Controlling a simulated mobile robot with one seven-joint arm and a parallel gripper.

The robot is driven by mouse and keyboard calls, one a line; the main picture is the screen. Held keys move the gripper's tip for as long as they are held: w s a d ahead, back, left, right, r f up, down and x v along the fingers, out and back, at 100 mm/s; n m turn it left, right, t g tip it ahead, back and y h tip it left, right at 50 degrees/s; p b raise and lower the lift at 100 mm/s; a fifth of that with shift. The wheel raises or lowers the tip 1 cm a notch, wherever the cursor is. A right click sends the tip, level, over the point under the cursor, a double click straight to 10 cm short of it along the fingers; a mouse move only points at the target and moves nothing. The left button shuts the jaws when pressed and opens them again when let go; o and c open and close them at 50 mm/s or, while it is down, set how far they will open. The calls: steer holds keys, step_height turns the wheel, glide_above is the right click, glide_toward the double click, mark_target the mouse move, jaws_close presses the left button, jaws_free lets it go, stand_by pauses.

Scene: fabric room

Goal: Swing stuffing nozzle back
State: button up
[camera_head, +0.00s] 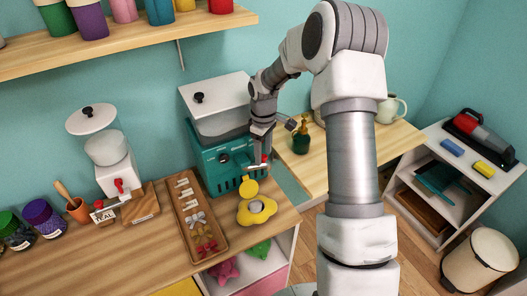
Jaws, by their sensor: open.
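The teal stuffing machine (214,165) with a clear, white-lidded hopper stands on the wooden counter against the wall. A short pale bar with a red end, which looks like its nozzle (254,168), sticks out at its front right. My gripper (261,160) points down right at this bar, its jaws open. I cannot tell whether the fingers touch the bar. The fingers hide part of the machine's front. A yellow plush shape (257,210) lies on the counter below the nozzle.
A wooden tray (216,252) of small parts lies left of the yellow plush. A white dispenser (115,165) and dark jars (43,217) stand further left. A green spray bottle (301,137) stands on the counter behind, to the right. A shelf (120,48) runs above.

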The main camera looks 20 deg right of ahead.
steer(key=shift+r, duration=0.1)
step_height(320, 180, up, 17)
steer(key=shift+r+b, duration=0.15)
steer(key=shift+b, duration=0.15)
